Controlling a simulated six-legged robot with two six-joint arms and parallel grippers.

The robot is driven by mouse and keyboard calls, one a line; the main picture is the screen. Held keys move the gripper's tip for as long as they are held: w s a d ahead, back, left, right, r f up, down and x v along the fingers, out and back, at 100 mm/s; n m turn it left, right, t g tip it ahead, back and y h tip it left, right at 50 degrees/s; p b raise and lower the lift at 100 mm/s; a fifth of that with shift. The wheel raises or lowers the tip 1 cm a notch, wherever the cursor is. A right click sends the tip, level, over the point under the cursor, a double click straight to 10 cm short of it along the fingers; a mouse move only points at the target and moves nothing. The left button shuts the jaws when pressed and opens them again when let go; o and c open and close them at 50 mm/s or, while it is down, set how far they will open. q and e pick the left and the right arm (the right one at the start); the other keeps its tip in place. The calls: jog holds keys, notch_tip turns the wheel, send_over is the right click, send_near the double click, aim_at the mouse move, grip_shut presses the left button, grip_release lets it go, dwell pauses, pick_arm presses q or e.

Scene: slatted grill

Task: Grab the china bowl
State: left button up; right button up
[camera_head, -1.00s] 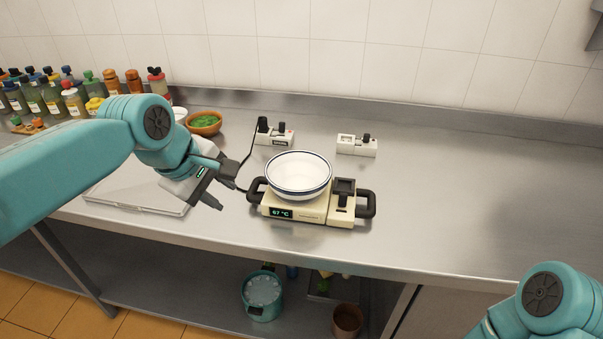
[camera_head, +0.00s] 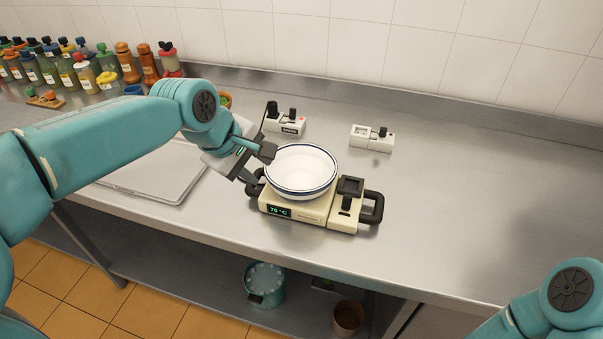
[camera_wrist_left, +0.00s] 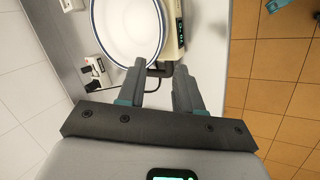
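The china bowl (camera_head: 301,170) is white with a dark blue rim line and sits upright on a cream heating device (camera_head: 292,213) with black handles. In the left wrist view the bowl (camera_wrist_left: 128,28) is at the top, partly cut off. My left gripper (camera_head: 261,166) is at the bowl's left rim, empty. In the left wrist view its fingers (camera_wrist_left: 160,77) are apart; one overlaps the bowl's near rim and the other lies outside it. I cannot tell whether they touch the bowl. My right gripper is out of view; only part of that arm shows at lower right.
A flat tray-like item (camera_head: 155,178) lies left of the device, under my left arm. Two small white devices (camera_head: 284,122) (camera_head: 371,138) stand behind the bowl. Several bottles (camera_head: 85,67) stand at back left. The counter at right is clear.

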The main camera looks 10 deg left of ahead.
aim_at(276, 183)
pick_arm(q)
jog(key=x, duration=0.4)
jog(key=p+x, duration=0.1)
jog(key=x, duration=0.6)
jog(key=shift+w+d, duration=0.2)
jog(key=shift+w, duration=0.25)
jog(key=shift+s+a, duration=0.1)
jog(key=shift+s, duration=0.1)
jog(key=shift+w+f, duration=0.15)
jog(key=shift+w, duration=0.05)
grip_shut()
jog(key=shift+s, duration=0.1)
